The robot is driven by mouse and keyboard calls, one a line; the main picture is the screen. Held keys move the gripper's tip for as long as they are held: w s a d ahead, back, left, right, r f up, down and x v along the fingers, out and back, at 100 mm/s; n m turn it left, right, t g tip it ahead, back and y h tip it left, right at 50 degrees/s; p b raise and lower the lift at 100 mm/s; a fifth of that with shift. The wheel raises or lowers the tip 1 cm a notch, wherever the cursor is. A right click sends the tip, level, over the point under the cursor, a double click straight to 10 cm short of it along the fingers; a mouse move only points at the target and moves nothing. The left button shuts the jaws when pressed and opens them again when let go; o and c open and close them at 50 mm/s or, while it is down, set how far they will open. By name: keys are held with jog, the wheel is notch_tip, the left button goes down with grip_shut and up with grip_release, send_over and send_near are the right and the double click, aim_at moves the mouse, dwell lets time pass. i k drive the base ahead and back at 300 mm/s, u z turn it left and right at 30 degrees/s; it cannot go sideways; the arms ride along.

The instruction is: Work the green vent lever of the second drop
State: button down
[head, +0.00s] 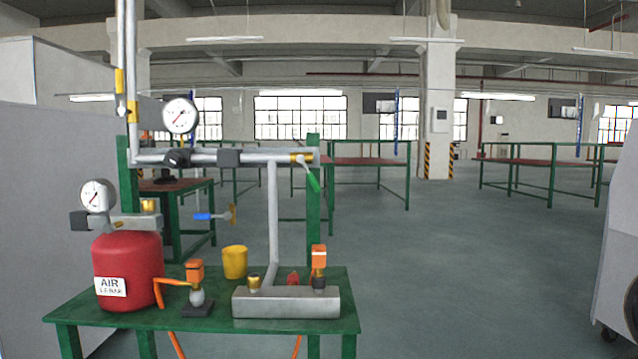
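A vertical grey pipe (273,215) drops from the horizontal pipe to a grey block (286,303) on the green table (215,330). Which drop is the second cannot be told from this view. My gripper is not in view.
A red air tank (128,270) with a gauge (98,196) stands at the table's left. A blue-handled valve (207,216), yellow cup (235,262) and orange-topped parts (319,258) are nearby. A grey-white body (618,250) borders the right edge. Open floor (450,270) lies right of the table.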

aim_at(300, 158)
jog(key=z, duration=0.9)
jog(key=i, duration=1.05)
jog(key=u, duration=0.6)
jog(key=i, duration=0.7)
jog(key=u, duration=0.65)
